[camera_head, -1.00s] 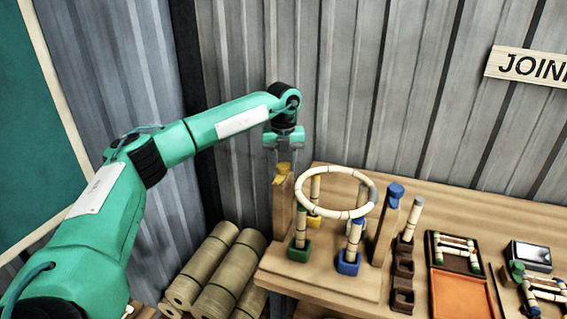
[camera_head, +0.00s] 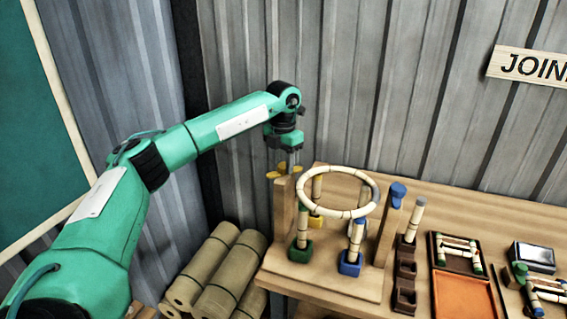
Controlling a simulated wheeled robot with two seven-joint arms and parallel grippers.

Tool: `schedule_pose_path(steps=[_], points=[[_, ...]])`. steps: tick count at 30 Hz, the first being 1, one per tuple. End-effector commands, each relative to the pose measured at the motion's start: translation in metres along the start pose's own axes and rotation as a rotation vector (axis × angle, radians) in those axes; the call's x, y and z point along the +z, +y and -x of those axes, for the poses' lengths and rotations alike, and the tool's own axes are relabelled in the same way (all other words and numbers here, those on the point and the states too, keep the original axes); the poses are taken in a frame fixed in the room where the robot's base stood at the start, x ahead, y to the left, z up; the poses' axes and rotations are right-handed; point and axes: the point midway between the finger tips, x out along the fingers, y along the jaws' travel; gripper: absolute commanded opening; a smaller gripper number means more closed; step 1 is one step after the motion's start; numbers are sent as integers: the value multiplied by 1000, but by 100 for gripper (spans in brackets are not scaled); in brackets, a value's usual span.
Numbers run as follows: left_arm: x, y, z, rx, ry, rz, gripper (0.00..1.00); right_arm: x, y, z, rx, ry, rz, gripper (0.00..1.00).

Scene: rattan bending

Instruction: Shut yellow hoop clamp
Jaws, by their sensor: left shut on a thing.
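The yellow hoop clamp (camera_head: 272,175) sits on top of the left wooden post, beside the pale rattan hoop (camera_head: 303,202). My left gripper (camera_head: 284,168) points down over the post and is shut on the yellow clamp; its fingers partly hide the clamp. The clamp's yellow parts show to both sides of the fingers. I cannot tell whether the clamp bears on the hoop. The hoop lies level on several upright rattan legs in coloured sockets. A blue clamp (camera_head: 398,190) tops the right post. My right gripper is not in view.
The wooden bench (camera_head: 470,205) carries a brown stepped holder (camera_head: 404,280), a tray with an orange pad (camera_head: 458,293) and other rattan parts at the right. Rattan-coloured rolls (camera_head: 215,262) lie below at the left. A corrugated wall stands behind.

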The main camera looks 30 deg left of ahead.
Motion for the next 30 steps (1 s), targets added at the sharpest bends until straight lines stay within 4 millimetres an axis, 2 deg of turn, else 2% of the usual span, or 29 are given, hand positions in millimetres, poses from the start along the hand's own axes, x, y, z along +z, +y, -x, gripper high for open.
schedule_pose_path(steps=[18, 30], points=[[2, 4, 2, 1, -4, -549, 14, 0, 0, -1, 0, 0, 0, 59], [2, 4, 2, 2, -5, -738, 14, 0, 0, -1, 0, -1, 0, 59]])
